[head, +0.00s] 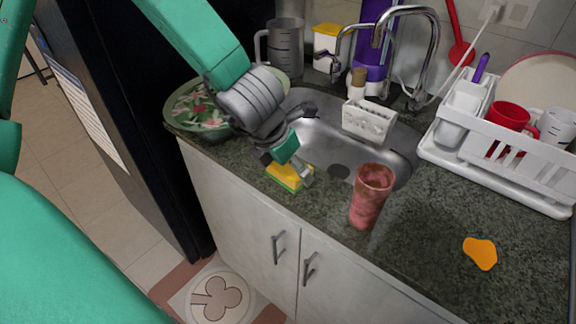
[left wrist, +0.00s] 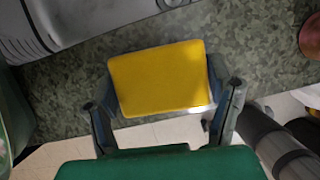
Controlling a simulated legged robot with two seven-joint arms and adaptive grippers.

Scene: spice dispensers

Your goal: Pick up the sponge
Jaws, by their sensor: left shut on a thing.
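A yellow sponge with a green layer (head: 290,177) is at the front edge of the counter, left of the sink bowl's front. My left gripper (head: 288,168) reaches down onto it from the upper left and is shut on it. In the left wrist view the sponge's yellow face (left wrist: 158,78) fills the space between the two fingers of my left gripper (left wrist: 160,112). The fingers press on its left and right sides. Whether the sponge still touches the counter is hard to tell. My right gripper is not in view.
A reddish cup (head: 371,196) stands right of the sponge at the counter edge. The sink (head: 325,140) lies behind, with a white caddy (head: 369,121) and faucet (head: 428,60). A floral plate (head: 195,108) is at left, a dish rack (head: 500,165) at right.

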